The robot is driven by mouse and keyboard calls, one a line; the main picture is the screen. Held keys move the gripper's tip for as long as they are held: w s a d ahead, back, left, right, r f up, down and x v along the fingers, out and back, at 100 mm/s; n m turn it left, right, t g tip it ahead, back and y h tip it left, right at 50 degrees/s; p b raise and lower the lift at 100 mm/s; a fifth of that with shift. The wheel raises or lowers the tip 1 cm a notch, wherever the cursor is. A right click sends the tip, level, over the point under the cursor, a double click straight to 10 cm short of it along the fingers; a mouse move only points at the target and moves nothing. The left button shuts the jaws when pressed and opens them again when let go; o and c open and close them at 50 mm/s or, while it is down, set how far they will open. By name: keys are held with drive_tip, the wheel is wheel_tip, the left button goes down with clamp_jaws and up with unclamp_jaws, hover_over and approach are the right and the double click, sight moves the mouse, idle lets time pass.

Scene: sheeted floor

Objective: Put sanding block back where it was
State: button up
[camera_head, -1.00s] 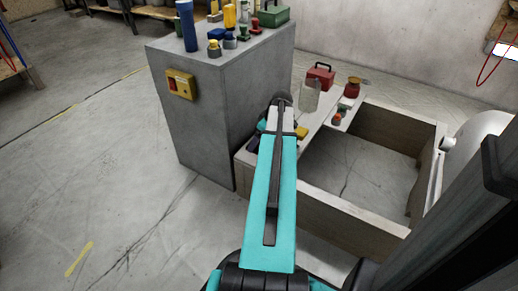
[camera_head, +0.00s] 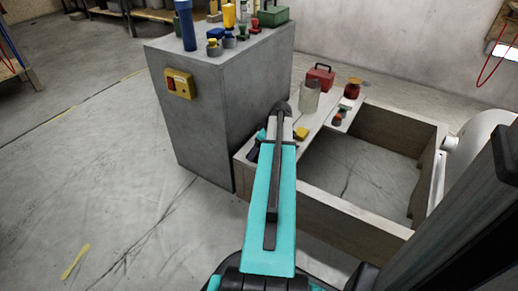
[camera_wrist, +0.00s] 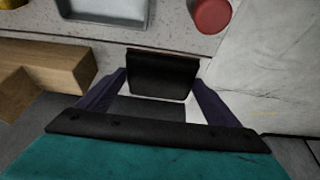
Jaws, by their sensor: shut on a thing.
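In the wrist view my gripper (camera_wrist: 160,88) has its two dark fingers on either side of a black block (camera_wrist: 161,72), and is shut on it. The block looks like the sanding block, though its markings cannot be made out. It is held over or close to a pale speckled surface (camera_wrist: 185,40); whether it touches that surface I cannot tell. In the head view my arm covers most of the gripper, beside the grey cabinet (camera_head: 215,110), and the block cannot be made out there.
The wrist view shows a grey tray (camera_wrist: 105,18), a red round object (camera_wrist: 210,13) and a wooden piece (camera_wrist: 50,72). The head view shows a wooden frame (camera_head: 350,208), a red toolbox (camera_head: 320,77), a pale canister (camera_head: 309,97) and a yellow item (camera_head: 301,133). Open floor lies left.

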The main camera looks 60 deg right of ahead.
drive_tip(key=shift+f, duration=0.15)
drive_tip(key=o, duration=0.9)
drive_tip(key=p+v, duration=0.5)
drive_tip(key=v, duration=0.7)
drive_tip(key=shift+a, duration=0.15)
